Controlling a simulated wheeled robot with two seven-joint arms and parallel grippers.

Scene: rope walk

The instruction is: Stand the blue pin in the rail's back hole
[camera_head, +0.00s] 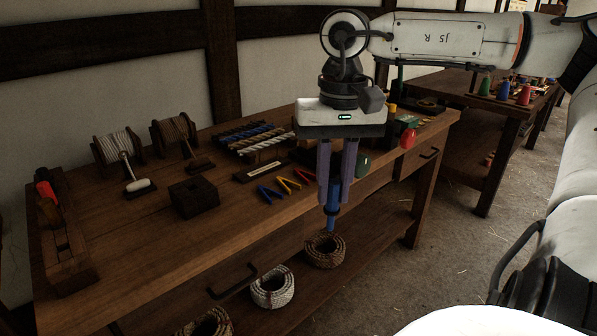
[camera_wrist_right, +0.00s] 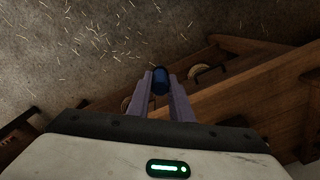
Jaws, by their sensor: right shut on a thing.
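The blue pin (camera_head: 333,194) hangs upright between the fingers of my right gripper (camera_head: 335,190), pointing down, with a wider collar partway along it. In the head view it appears in front of the bench's front edge. In the right wrist view the blue pin (camera_wrist_right: 160,80) shows end-on between the fingertips (camera_wrist_right: 160,92), with floor behind it. A long wooden piece (camera_head: 68,268) with a dark slot lies at the bench's left end. My left gripper is out of view.
The wooden bench (camera_head: 130,235) carries a dark block (camera_head: 193,197), spools (camera_head: 118,147) and coloured strands (camera_head: 250,136). A red rounded piece (camera_head: 408,138) and a green one (camera_head: 364,165) are near its right end. Rope coils (camera_head: 325,250) lie on the lower shelf.

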